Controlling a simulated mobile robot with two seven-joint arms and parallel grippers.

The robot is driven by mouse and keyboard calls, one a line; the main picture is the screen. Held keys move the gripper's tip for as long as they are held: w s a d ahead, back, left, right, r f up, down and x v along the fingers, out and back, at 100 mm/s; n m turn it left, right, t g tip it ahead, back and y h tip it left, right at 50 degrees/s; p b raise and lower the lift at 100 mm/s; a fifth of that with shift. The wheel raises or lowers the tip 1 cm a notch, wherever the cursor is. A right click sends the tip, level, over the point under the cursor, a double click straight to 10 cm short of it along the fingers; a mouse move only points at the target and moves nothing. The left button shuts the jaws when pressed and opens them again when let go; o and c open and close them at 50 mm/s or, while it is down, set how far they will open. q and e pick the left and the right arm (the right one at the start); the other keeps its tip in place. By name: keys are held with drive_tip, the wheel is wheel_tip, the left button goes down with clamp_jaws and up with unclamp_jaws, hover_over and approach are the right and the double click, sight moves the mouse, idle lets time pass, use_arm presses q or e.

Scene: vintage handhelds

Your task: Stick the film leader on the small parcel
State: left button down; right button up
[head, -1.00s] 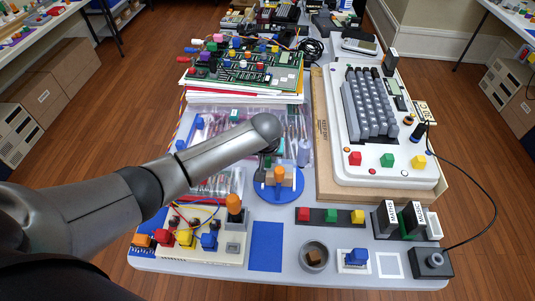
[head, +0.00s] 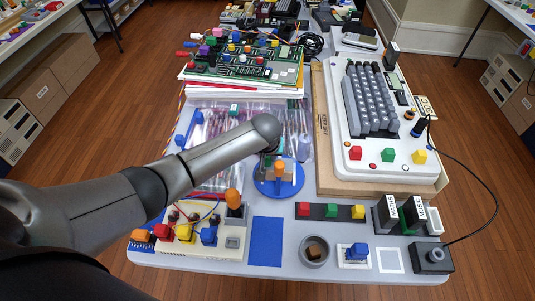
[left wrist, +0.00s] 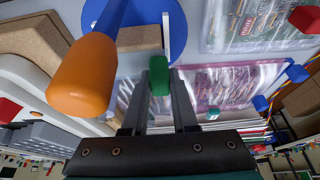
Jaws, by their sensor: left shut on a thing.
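My left gripper (left wrist: 159,95) is shut on a small green piece, which I take to be the film leader (left wrist: 159,74). In the head view my own forearm hides most of this gripper. A tan block, which looks like the small parcel (left wrist: 137,38), sits on a round blue plate (left wrist: 98,16). The green piece is close in front of this block in the left wrist view; I cannot tell whether they touch. The blue plate also shows in the head view (head: 277,190), just below my gripper. My right gripper is in neither view.
A blue post with an orange knob (left wrist: 82,75) rises close beside my left fingers. A white keyboard unit (head: 385,130) stands at right. A blue mat (head: 265,242), a grey bowl (head: 314,262) and a breadboard (head: 190,245) lie along the front edge.

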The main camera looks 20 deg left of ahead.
use_arm(q)
drive_tip(key=shift+f, duration=0.4)
idle(1.1)
drive_tip(key=c, duration=0.6)
unclamp_jaws()
drive_tip(key=shift+r, duration=0.15)
wheel_tip(320, 180, up, 6)
drive_tip(key=p, duration=0.6)
drive_tip(key=shift+p, duration=0.4)
